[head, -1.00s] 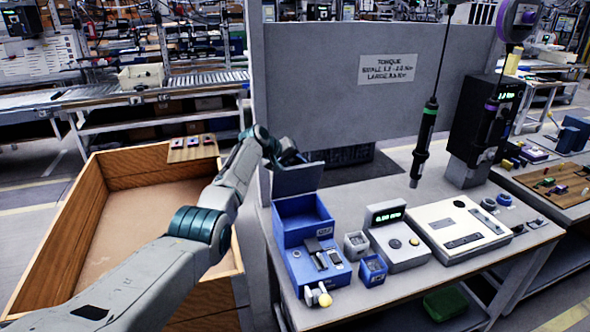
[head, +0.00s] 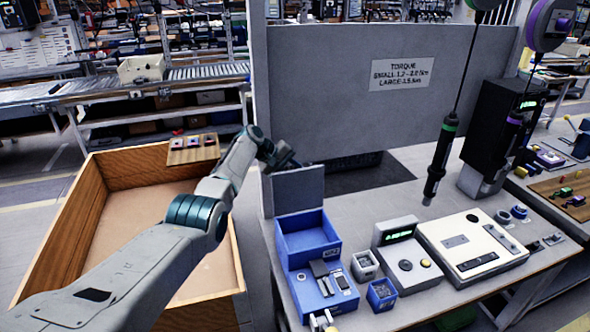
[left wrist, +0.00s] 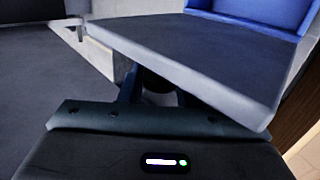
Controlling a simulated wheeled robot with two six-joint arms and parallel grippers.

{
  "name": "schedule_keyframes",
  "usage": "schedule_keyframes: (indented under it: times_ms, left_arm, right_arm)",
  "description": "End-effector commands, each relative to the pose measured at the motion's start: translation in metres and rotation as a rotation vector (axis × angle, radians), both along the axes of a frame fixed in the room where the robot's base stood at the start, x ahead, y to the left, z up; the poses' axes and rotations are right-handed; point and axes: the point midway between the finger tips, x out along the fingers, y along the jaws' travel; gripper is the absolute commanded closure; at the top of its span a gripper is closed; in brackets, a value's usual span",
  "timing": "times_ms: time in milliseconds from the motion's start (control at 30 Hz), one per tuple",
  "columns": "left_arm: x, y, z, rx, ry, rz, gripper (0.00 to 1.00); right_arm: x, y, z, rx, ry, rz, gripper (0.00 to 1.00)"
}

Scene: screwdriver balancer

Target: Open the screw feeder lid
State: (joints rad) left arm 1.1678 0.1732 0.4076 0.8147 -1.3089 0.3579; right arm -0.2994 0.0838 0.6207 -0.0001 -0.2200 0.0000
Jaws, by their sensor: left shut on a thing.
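The blue screw feeder (head: 318,282) stands at the left end of the workbench. Its grey lid (head: 298,190) is raised and stands about upright at the back edge, so the blue bin below it is open to view. My left gripper (head: 287,160) is at the lid's top edge, behind it, with its fingertips partly hidden in the head view. In the left wrist view the grey lid (left wrist: 200,62) fills the space in front of my left gripper (left wrist: 158,95), which is shut on its edge. The blue feeder (left wrist: 262,12) shows beyond the lid. My right gripper is not in view.
A tall grey panel (head: 385,115) with a torque sign rises behind the bench. A wooden crate (head: 75,215) is at the left.

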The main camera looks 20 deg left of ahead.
Motion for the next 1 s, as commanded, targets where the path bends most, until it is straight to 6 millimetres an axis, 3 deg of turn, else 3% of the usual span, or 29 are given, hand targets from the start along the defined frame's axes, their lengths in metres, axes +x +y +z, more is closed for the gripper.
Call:
schedule_keyframes:
  times_ms: [200, 233, 333, 700, 1000]
  left_arm:
    - [0.0, 0.0, 0.0, 0.0, 0.001, 0.001, 1.0]
    - [0.0, 0.0, 0.0, 0.0, 0.001, 0.001, 0.66]
    - [0.0, 0.0, 0.0, -0.001, 0.001, 0.0, 0.5]
    - [-0.001, 0.002, 0.002, 0.0, 0.001, -0.001, 0.5]
    - [-0.014, 0.026, 0.026, 0.002, -0.004, 0.0, 0.5]
  right_arm:
    - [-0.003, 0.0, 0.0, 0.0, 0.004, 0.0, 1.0]
    - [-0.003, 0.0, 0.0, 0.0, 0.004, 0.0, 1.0]
    - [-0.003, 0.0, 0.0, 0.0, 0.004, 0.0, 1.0]
    - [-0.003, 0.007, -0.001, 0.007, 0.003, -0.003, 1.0]
    - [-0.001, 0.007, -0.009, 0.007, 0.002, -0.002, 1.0]
